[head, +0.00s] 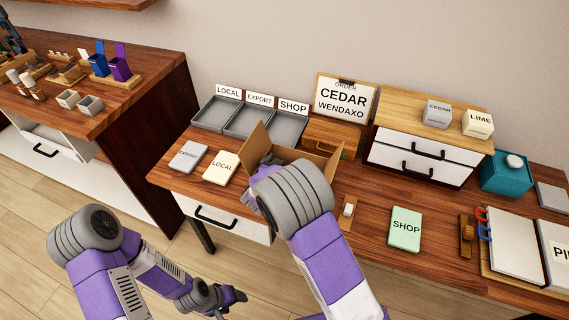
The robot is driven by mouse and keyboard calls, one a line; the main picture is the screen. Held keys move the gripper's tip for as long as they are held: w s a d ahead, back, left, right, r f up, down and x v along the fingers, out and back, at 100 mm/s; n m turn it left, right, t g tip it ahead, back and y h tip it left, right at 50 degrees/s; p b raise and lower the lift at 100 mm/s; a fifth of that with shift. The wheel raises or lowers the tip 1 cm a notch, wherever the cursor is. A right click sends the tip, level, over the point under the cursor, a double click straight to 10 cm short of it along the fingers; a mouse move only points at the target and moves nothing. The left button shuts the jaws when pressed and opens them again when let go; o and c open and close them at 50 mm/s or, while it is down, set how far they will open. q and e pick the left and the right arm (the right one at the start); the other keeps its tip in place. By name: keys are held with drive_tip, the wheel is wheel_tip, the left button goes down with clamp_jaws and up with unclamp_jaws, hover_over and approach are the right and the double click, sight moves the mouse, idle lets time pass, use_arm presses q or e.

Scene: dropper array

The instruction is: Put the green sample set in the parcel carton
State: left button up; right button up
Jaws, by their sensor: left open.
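The parcel carton (328,158) is an open brown box with raised flaps on the middle of the desk. My right arm reaches over its front and hides much of its inside; the gripper of that arm is hidden. I see no clear green sample set. The one pale green thing is a flat block (405,228) marked SHOP, lying on the desk right of the carton. My left gripper (233,297) is open and low at the bottom of the view, in front of the desk and away from the carton.
Grey trays (252,122) marked LOCAL, EXPORT and SHOP stand behind grey EXPORT and cream LOCAL blocks. An order board (346,100) reads CEDAR WENDAXO. A drawer unit (421,155) carries CEDAR and LIME boxes. A teal container (505,175) and binder (515,245) are right. The left cabinet holds coloured holders.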

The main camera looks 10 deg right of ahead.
drive_tip(key=shift+r, duration=0.1)
drive_tip(key=shift+s+a+r+p, duration=0.15)
drive_tip(key=shift+r+p, duration=0.05)
drive_tip(key=shift+r, duration=0.2)
drive_tip(key=shift+s+a+r+p, duration=0.1)
drive_tip(key=shift+s+r+p, duration=0.1)
drive_tip(key=shift+r, duration=0.15)
drive_tip(key=p+v, duration=0.3)
drive_tip(key=v, duration=0.8)
drive_tip(key=shift+f, duration=0.1)
